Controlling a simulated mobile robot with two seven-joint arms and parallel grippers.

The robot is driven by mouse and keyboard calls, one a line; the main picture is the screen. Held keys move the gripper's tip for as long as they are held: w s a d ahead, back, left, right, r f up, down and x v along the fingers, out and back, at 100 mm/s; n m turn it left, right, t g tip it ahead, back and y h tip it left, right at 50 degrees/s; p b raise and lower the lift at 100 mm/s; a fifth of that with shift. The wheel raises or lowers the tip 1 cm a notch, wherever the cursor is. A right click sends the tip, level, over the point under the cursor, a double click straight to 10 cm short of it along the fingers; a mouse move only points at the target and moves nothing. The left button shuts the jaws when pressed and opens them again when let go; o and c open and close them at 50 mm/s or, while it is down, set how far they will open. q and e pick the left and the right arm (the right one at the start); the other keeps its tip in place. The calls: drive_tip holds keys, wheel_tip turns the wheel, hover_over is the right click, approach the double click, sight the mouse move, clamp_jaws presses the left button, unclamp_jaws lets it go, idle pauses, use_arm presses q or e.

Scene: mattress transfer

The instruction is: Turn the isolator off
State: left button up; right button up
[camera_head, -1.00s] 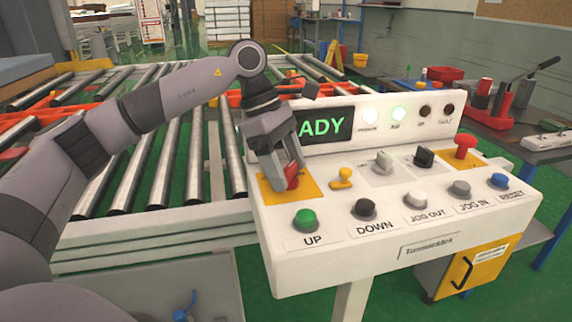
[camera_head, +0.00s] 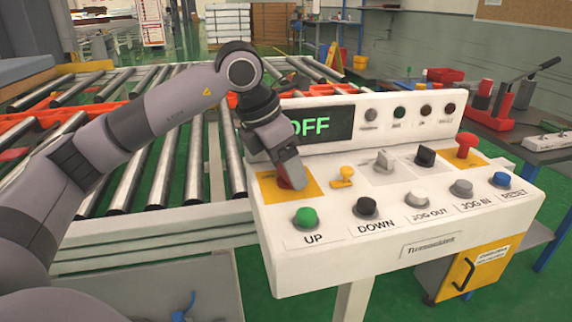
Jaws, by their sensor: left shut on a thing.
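The isolator (camera_head: 285,183) is a red rotary handle on a yellow plate (camera_head: 268,191) at the left end of the white control panel (camera_head: 400,248). My left gripper (camera_head: 291,178) comes down from above and is shut on the isolator handle, hiding most of it. The display (camera_head: 325,124) behind the gripper reads "OFF" in green; its left part is covered by my arm. The indicator lamps (camera_head: 399,112) beside the display are dark. My right gripper is not in view.
Green UP (camera_head: 306,217), black DOWN, JOG and blue RESET buttons line the panel's front. A yellow key switch (camera_head: 343,175) sits just right of the gripper. A red mushroom button (camera_head: 466,144) is at the far right. A roller conveyor (camera_head: 160,160) lies behind.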

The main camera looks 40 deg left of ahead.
use_arm(q)
drive_tip(key=n+y, duration=0.1)
drive_tip(key=n, duration=0.2)
drive_tip(key=n+y, duration=0.1)
drive_tip(key=n, duration=0.2)
drive_tip(key=shift+r+t+y, duration=0.1)
drive_tip(key=shift+t+y, duration=0.2)
drive_tip(key=shift+n, duration=0.4)
drive_tip(key=o, duration=1.1)
drive_tip(key=shift+c, duration=0.2)
drive_tip(key=v, duration=0.7)
drive_tip(key=shift+d, duration=0.1)
